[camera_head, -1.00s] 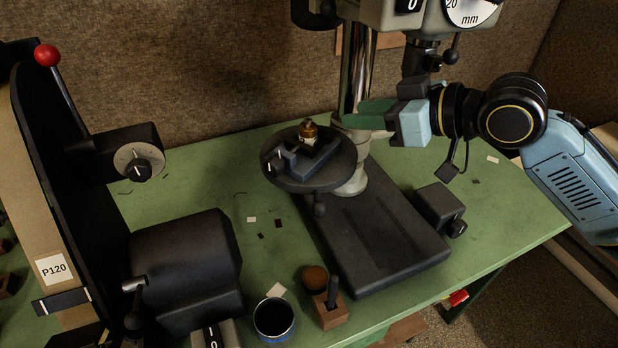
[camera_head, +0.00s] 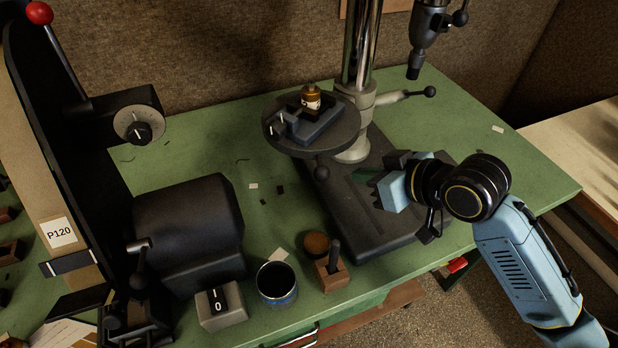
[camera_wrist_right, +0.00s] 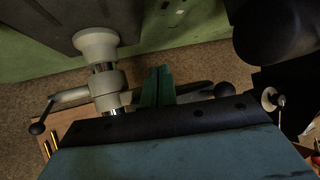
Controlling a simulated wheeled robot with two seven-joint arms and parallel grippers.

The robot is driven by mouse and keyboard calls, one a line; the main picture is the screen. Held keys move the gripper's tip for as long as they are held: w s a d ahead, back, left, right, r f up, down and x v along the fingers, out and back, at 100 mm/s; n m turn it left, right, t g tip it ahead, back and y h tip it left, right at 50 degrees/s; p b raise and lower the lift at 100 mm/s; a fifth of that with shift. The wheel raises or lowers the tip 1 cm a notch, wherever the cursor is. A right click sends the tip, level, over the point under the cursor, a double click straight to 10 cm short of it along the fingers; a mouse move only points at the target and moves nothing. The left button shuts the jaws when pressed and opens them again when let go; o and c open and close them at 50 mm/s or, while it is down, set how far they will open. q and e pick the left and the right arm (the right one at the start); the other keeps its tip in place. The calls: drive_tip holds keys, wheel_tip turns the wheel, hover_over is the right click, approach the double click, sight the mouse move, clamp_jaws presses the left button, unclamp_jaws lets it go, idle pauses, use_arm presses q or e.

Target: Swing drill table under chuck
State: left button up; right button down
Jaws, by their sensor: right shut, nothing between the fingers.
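The round dark drill table (camera_head: 345,135) sits to the left of the bright drill column (camera_head: 360,45). It carries a small vise (camera_head: 305,128) with a brass-coloured piece (camera_head: 311,97). The chuck (camera_head: 414,65) hangs to the right of the column, with no table beneath it. A lever with a black ball (camera_head: 430,91) sticks out right from the column collar. My right gripper (camera_head: 362,175) is shut and empty, its green fingers low over the drill base, below the lever and apart from the table. The fingers also show in the right wrist view (camera_wrist_right: 160,85). My left gripper is not in view.
The dark drill base (camera_head: 385,232) lies under my right gripper. A dark grinding machine (camera_head: 190,225) fills the left. The green bench right of the column is mostly clear.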

drive_tip(key=s+d+f+m+g+h, duration=0.2)
drive_tip(key=s+d+f+m+h, duration=0.15)
drive_tip(key=s+f, duration=0.5)
drive_tip(key=s+d+f+m+g+h, duration=0.1)
drive_tip(key=s+d+f+m+h, duration=0.15)
drive_tip(key=s+d+f, duration=0.6)
drive_tip(key=s+f+g+h+b, duration=0.1)
drive_tip(key=s+f+g+b, duration=0.2)
drive_tip(key=f, duration=2.5)
drive_tip(key=s+d+f+b, duration=0.1)
drive_tip(key=s+f, duration=0.6)
drive_tip(key=s, duration=0.3)
drive_tip(key=s+d+f+g+h+b, duration=0.1)
drive_tip(key=s+d+f, duration=0.1)
drive_tip(key=s+f, duration=0.5)
drive_tip(key=s, duration=0.3)
drive_tip(key=shift+s+f+b, duration=0.3)
drive_tip(key=shift+f, duration=0.05)
drive_tip(key=shift+s, duration=0.1)
